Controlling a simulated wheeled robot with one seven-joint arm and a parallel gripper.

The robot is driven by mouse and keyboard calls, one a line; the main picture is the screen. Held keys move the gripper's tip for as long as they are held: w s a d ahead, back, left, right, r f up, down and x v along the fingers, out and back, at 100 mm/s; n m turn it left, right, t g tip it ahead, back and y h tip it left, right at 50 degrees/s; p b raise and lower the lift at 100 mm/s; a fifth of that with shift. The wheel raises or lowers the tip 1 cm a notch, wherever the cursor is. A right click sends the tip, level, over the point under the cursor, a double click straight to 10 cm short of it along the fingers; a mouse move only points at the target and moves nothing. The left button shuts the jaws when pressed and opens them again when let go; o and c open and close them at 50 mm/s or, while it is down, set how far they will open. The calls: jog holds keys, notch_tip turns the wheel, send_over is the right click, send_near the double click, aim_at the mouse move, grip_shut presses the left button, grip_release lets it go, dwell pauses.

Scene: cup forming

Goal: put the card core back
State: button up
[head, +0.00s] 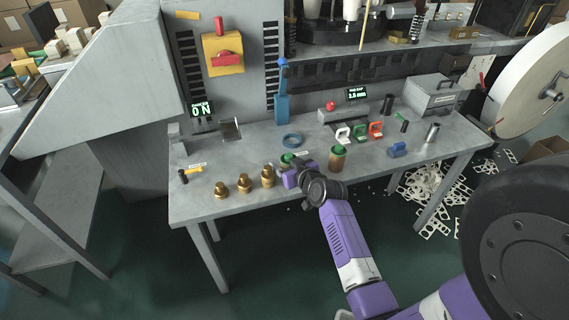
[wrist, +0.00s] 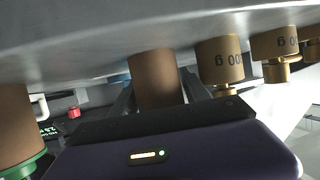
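In the wrist view, which shows the bench upside down, a plain brown card core (wrist: 157,78) stands between the fingers of my gripper (wrist: 158,90). Both fingers lie against its sides, and its base looks to be at the bench top. In the head view my gripper (head: 292,172) is low over the front of the bench and mostly hides this core. A green piece (head: 287,158) shows just behind the gripper. A second brown core with a green top (head: 338,158) stands to the right, apart from the gripper; it also shows in the wrist view (wrist: 14,125).
Several brass weights (head: 244,183) stand close to the left of my gripper. A blue ring (head: 292,140) lies behind it. Green, white and red pieces (head: 360,131) and a blue block (head: 398,149) are to the right. The bench (head: 222,160) is clear at left middle.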

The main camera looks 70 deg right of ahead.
jog(key=shift+r, duration=0.15)
jog(key=v, duration=1.2)
jog(key=s+a+n+t+y, duration=0.1)
jog(key=s+a+n+y, duration=0.15)
jog(key=a, duration=1.65)
jog(key=s+a+r+n+t+y, duration=0.1)
jog(key=s+a+r+n+y, duration=0.1)
jog(key=a, duration=0.6)
jog(key=s+a+r+n+t+y, duration=0.2)
jog(key=s+a+r+n+y, duration=0.1)
jog(key=s+a+r, duration=0.4)
jog(key=shift+s+a+r+y, duration=0.3)
jog(key=shift+s+a+y, duration=0.15)
jog(key=shift+s+a, duration=0.6)
jog(key=shift+s+d, duration=0.15)
jog(key=shift+d, duration=0.05)
